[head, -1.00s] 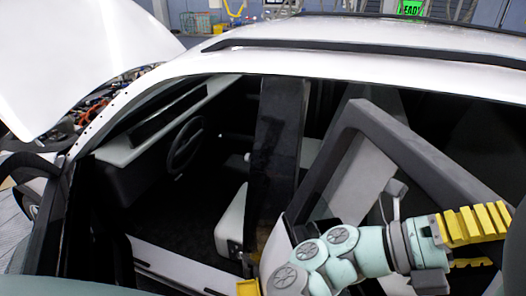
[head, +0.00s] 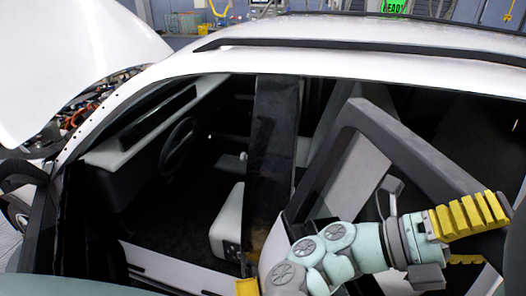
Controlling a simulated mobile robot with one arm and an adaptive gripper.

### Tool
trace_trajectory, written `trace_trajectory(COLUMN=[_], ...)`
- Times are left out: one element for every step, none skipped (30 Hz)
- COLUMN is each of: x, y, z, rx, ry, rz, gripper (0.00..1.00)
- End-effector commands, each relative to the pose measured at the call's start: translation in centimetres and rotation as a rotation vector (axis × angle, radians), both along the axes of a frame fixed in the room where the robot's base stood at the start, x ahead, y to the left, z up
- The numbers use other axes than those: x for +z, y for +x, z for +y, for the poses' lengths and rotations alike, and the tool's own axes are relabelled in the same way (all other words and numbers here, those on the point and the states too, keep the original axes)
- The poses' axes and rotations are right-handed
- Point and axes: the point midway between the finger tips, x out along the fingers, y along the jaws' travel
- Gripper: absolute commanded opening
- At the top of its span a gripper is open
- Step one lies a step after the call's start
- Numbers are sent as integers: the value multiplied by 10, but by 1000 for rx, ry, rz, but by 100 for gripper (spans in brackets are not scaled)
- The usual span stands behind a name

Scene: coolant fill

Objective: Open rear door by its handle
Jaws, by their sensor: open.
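The rear door (head: 405,148) stands swung out from the car body, its dark window frame slanting across the right of the head view. Its handle cannot be made out. My gripper (head: 468,237), with yellow ribbed fingers, is at the right, in front of the door's window frame in the picture. The fingers are apart, one above the other, and nothing shows between them. The lower finger is mostly hidden behind the gripper body. Whether the gripper touches the door cannot be told.
The white car's roof (head: 330,62) spans the view. A dark pillar (head: 272,150) separates the front opening from the rear one. The front seat (head: 228,222) and steering wheel (head: 178,145) show inside. The hood (head: 75,60) is raised at the left.

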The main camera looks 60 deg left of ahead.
Motion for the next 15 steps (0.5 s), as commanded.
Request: trace_trajectory(x=[0, 0, 0, 0, 0, 0, 0, 0, -1, -1, -2, -3, -4, -6, -8], y=[0, 0, 0, 0, 0, 0, 0, 0, 0, -1, -1, -2, -3, -4, -6], z=[0, 0, -1, -1, -1, -1, -1, -1, 0, 1, 2, 3, 5, 6, 8], rx=[-1, -2, -2, -2, -3, -3, -3, -3, -2, -1, 0, 1, 1, 1, 0], ry=[1, 1, 0, 0, 1, 1, 1, 1, 1, 1, 1, 1, 1, 2, 2], rz=[0, 0, 0, 0, 0, 0, 0, 0, 1, 1, 2, 3, 4, 5, 5], gripper=[72, 72, 72, 72, 72, 72, 72, 72, 72, 72, 72, 72, 72, 72, 72])
